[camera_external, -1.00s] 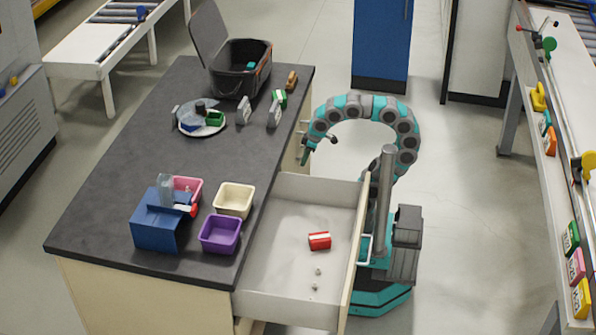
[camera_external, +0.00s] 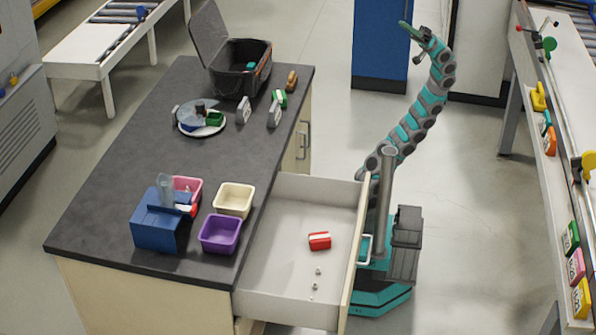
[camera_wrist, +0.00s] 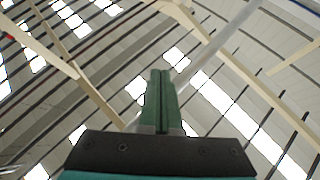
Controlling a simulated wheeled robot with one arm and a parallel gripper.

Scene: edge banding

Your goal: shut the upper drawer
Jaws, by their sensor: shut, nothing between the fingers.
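The upper drawer (camera_external: 290,205) stands pulled far out from the right side of the dark-topped workbench (camera_external: 110,150). Its front panel (camera_external: 352,262) faces my base, with a pale handle (camera_external: 365,249) on it close to my column. A red box (camera_external: 319,241) and a few small pale pieces (camera_external: 317,286) lie in the drawer. My gripper (camera_external: 404,26) is raised high, well above and behind the drawer, pointing up and left. In the wrist view its green fingers (camera_wrist: 161,100) are shut together and empty, with only the ceiling behind them.
On the bench are purple (camera_external: 220,234), cream (camera_external: 234,200) and pink (camera_external: 188,187) bins, a blue dispenser (camera_external: 157,224) and an open black crate (camera_external: 240,68). A blue cabinet (camera_external: 381,40) stands behind my gripper.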

